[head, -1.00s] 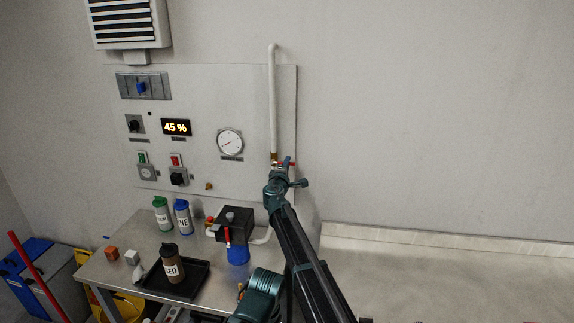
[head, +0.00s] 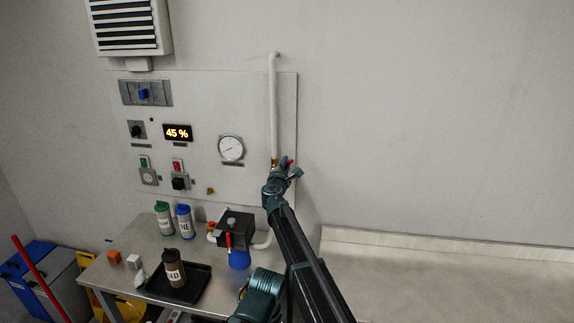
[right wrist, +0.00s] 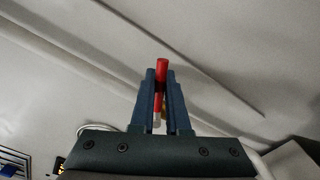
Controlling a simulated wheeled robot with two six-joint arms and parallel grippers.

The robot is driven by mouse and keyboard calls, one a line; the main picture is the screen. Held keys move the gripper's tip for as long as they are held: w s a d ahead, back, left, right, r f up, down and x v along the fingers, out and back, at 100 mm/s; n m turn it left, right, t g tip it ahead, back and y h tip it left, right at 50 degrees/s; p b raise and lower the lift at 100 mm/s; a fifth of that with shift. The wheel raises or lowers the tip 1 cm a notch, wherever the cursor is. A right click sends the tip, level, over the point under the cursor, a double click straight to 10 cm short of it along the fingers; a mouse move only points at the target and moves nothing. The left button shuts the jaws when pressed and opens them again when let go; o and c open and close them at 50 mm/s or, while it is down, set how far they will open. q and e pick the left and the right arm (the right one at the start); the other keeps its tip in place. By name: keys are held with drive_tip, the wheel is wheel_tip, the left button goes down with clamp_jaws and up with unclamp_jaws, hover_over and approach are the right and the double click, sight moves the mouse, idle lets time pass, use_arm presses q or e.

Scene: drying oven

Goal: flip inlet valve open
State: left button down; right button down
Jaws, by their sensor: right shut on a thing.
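The inlet valve has a red lever handle (right wrist: 162,66) and sits at the lower end of the white vertical pipe (head: 273,110) on the wall panel's right edge. In the head view only a bit of the red handle (head: 291,162) shows past my gripper. My right gripper (head: 289,166) is at the valve, shut on the handle. In the right wrist view its two fingers (right wrist: 160,82) lie on either side of the red handle, whose end sticks out beyond the tips. Some brass shows between the fingers; the rest of the valve body is mostly hidden. My left gripper is not in view.
The wall panel (head: 210,115) carries a gauge (head: 231,148), a 45 % display (head: 178,132) and several switches. Below, a metal table (head: 140,252) holds bottles, a black tray (head: 200,291) and a black pump-like box (head: 240,222). The wall to the right is bare.

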drive_tip(key=shift+a+r+n, duration=0.25)
drive_tip(key=shift+n, duration=0.45)
drive_tip(key=c, duration=0.9)
unclamp_jaws()
